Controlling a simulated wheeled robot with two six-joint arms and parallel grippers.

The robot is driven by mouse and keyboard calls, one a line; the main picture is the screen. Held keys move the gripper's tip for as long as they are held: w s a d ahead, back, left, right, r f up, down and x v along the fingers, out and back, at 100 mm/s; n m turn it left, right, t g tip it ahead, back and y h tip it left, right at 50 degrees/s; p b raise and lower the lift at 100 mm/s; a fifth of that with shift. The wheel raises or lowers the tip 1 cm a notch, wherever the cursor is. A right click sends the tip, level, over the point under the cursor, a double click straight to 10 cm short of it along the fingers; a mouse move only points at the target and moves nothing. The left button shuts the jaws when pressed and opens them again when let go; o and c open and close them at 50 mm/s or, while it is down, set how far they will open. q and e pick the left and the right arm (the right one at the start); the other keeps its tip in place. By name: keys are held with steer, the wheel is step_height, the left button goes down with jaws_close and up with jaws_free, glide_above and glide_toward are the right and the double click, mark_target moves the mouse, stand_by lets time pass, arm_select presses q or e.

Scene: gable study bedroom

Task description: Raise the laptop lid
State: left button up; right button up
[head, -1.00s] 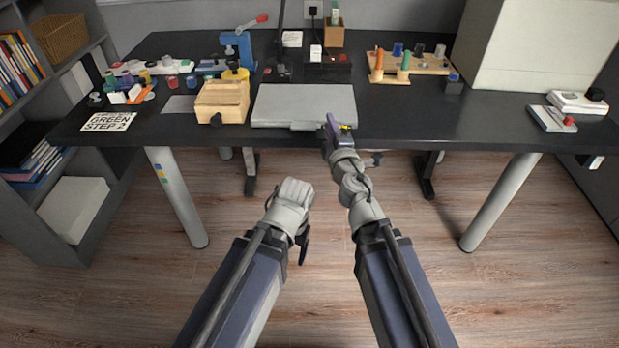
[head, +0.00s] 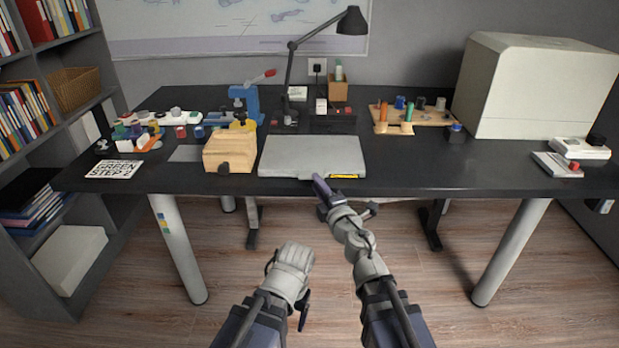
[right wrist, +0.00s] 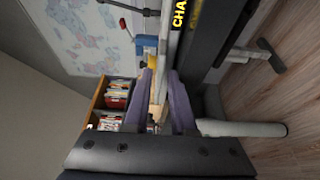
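The laptop (head: 312,155) is a flat grey slab near the front edge of the dark desk, and its lid looks closed. A small tab (head: 305,178) and a yellow label (head: 347,177) show on its front side. My right gripper (head: 319,185) is at the laptop's front edge, right of the middle. In the right wrist view its two purple fingers (right wrist: 165,98) stand apart, with a thin grey edge seen between them; I cannot tell whether they touch it. My left gripper (head: 303,311) hangs low in front of the desk, over the floor; its fingers are not clear.
A wooden box (head: 229,152) stands close left of the laptop. Behind are a black lamp (head: 291,75) and a blue press (head: 246,103). A wooden rack (head: 411,118) stands back right. The desk (head: 450,170) is clear right of the laptop.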

steer(key=shift+x, duration=1.25)
jaws_close()
stand_by(0.4)
